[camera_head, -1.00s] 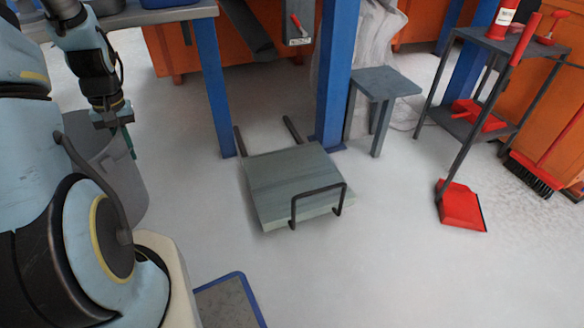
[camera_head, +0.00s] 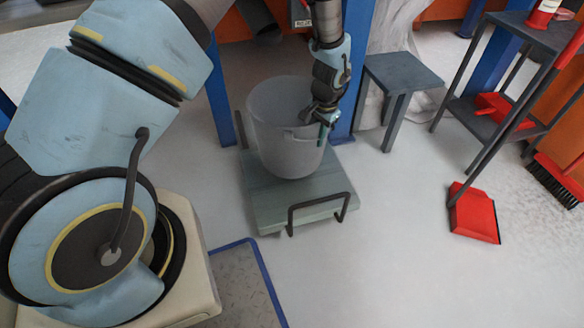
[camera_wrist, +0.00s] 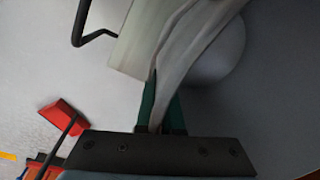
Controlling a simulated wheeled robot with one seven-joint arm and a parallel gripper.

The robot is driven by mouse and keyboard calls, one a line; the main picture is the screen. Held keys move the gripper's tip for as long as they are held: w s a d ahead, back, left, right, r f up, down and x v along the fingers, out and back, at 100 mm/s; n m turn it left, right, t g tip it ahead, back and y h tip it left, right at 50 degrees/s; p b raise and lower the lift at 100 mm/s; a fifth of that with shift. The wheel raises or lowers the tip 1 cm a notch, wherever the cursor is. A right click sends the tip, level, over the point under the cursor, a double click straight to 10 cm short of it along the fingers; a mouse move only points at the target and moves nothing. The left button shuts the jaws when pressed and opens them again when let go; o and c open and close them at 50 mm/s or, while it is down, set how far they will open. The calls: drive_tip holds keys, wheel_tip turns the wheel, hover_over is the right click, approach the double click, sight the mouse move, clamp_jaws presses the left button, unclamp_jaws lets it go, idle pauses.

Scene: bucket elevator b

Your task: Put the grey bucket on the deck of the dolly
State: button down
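The grey bucket (camera_head: 275,140) stands upright over the deck of the dolly (camera_head: 325,205), toward its far part. Whether its base touches the deck or hangs just above it, I cannot tell. My gripper (camera_head: 326,128) is at the bucket's right side. In the wrist view, the green fingers of my gripper (camera_wrist: 160,112) close on a pale edge of the bucket (camera_wrist: 190,45), which runs between them. The dolly's deck (camera_wrist: 135,45) shows beside it. The bucket hides the deck's far middle in the head view.
The dolly's dark handle (camera_head: 320,205) rises at its near edge. A blue post (camera_head: 350,75) and a small grey stool (camera_head: 400,75) stand behind. A red dustpan (camera_head: 473,212) and a shelf stand (camera_head: 510,50) are at right. The floor between is clear.

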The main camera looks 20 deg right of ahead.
wheel_tip(320, 180, down, 11)
drive_tip(key=d+b, duration=0.1)
drive_tip(key=b, duration=0.1)
drive_tip(key=shift+s+r, duration=0.2)
drive_tip(key=shift+s, duration=0.15)
drive_tip(key=shift+d, duration=0.1)
drive_tip(key=c, duration=1.5)
unclamp_jaws()
drive_tip(key=shift+f, duration=0.2)
drive_tip(key=o, duration=0.4)
drive_tip(key=shift+r, duration=0.1)
drive_tip(key=r, duration=0.4)
drive_tip(key=r+p, duration=0.1)
drive_tip(key=r, duration=0.3)
drive_tip(key=s+r+p, duration=0.1)
drive_tip(key=r, duration=0.3)
drive_tip(key=shift+d+r, duration=0.1)
